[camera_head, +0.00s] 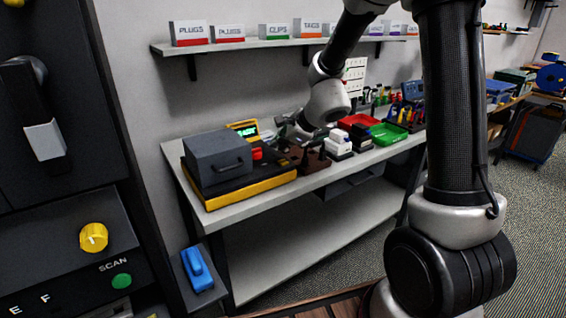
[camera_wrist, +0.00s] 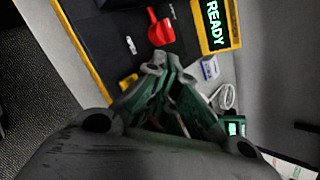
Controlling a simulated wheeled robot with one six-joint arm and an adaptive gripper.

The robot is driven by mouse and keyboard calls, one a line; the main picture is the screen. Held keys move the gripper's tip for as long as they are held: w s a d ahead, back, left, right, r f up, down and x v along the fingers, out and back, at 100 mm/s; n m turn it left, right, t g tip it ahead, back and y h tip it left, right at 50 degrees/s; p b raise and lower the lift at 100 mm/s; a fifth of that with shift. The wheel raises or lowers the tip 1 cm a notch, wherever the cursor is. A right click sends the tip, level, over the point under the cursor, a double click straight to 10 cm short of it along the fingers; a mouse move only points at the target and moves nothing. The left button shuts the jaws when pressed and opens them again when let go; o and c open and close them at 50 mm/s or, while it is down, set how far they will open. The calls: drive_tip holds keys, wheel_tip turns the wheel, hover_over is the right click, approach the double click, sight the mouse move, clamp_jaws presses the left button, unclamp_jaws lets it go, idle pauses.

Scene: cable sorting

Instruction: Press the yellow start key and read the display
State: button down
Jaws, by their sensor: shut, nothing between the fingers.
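The display (camera_head: 243,129) is a yellow-framed screen with green text at the back of the bench. In the wrist view the display (camera_wrist: 215,24) reads "READY". A small yellow piece (camera_wrist: 127,81), which looks like the start key, lies left of my fingers; I cannot make out a marking on it. In the head view I cannot pick it out. My gripper (camera_wrist: 159,65) is shut and empty, its tips over the dark machine top, just below a red lever (camera_wrist: 160,28) in the picture. In the head view my gripper (camera_head: 284,124) is right of the display.
A grey lidded box (camera_head: 217,158) with a handle sits on the yellow-edged machine base (camera_head: 250,190). Right of it on the bench are white-and-black devices (camera_head: 338,143), a red tray (camera_head: 358,121) and a green tray (camera_head: 388,134). A shelf with labelled boxes (camera_head: 190,32) hangs above.

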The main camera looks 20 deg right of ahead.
sight(281, 163)
drive_tip(key=shift+f, duration=1.15)
drive_tip(key=shift+f, duration=0.15)
idle(0.5)
drive_tip(key=shift+f, duration=0.25)
drive_tip(key=shift+f, duration=0.35)
idle(0.6)
drive_tip(key=shift+r, duration=0.8)
drive_tip(key=shift+r, duration=2.5)
